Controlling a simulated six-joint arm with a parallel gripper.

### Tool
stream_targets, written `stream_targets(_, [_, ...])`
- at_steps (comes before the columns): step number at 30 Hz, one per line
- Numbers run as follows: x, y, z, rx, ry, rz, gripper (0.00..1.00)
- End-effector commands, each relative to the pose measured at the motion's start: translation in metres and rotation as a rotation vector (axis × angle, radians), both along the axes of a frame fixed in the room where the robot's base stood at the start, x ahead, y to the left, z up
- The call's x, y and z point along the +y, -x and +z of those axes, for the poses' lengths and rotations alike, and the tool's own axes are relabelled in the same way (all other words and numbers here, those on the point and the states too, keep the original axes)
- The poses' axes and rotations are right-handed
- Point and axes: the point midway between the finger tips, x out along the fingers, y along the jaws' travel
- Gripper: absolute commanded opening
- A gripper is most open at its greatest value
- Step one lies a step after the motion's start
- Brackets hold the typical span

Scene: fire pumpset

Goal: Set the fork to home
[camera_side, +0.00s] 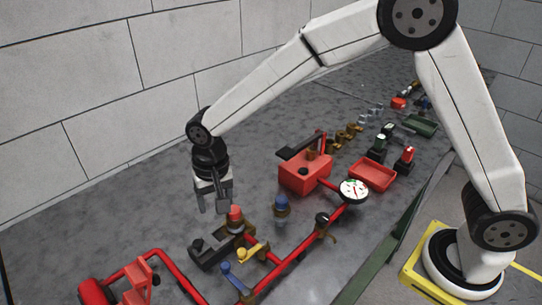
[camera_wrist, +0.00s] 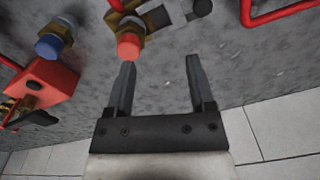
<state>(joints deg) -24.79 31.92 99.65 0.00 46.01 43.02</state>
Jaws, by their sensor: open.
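I cannot tell for sure which thing is the fork. My gripper (camera_side: 213,207) hangs pointing down over the grey bench, open and empty. In the wrist view its two dark fingers (camera_wrist: 161,78) are spread apart, with only bare bench between them. A brass fitting with a red cap (camera_side: 235,214) stands just right of the fingers in the side view. In the wrist view this red cap (camera_wrist: 129,47) shows close to the left fingertip. A black block (camera_side: 209,249) adjoins the brass fitting. A yellow lever (camera_side: 252,252) and a blue lever (camera_side: 236,279) are nearby.
Red pipework (camera_side: 292,256) runs along the front. A blue-capped fitting (camera_side: 281,205), a red box with a black handle (camera_side: 304,178), a white gauge (camera_side: 354,190), a red tray (camera_side: 373,175) and a green tray (camera_side: 421,126) stand to the right. The bench (camera_side: 120,218) at left is clear.

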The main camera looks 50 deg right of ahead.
Motion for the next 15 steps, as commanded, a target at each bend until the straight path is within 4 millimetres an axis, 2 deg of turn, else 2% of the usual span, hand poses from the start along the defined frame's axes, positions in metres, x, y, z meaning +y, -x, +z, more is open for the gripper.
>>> stream_targets(1, [0.015, -0.003, -0.003, 0.01, 0.003, -0.01, 0.69])
stream_targets(6, [0.047, -0.008, -0.008, 0.031, 0.012, -0.055, 0.69])
stream_targets(9, [0.056, -0.008, -0.009, 0.038, 0.015, -0.069, 0.69])
stream_targets(15, [0.06, -0.009, -0.01, 0.04, 0.017, -0.076, 0.69])
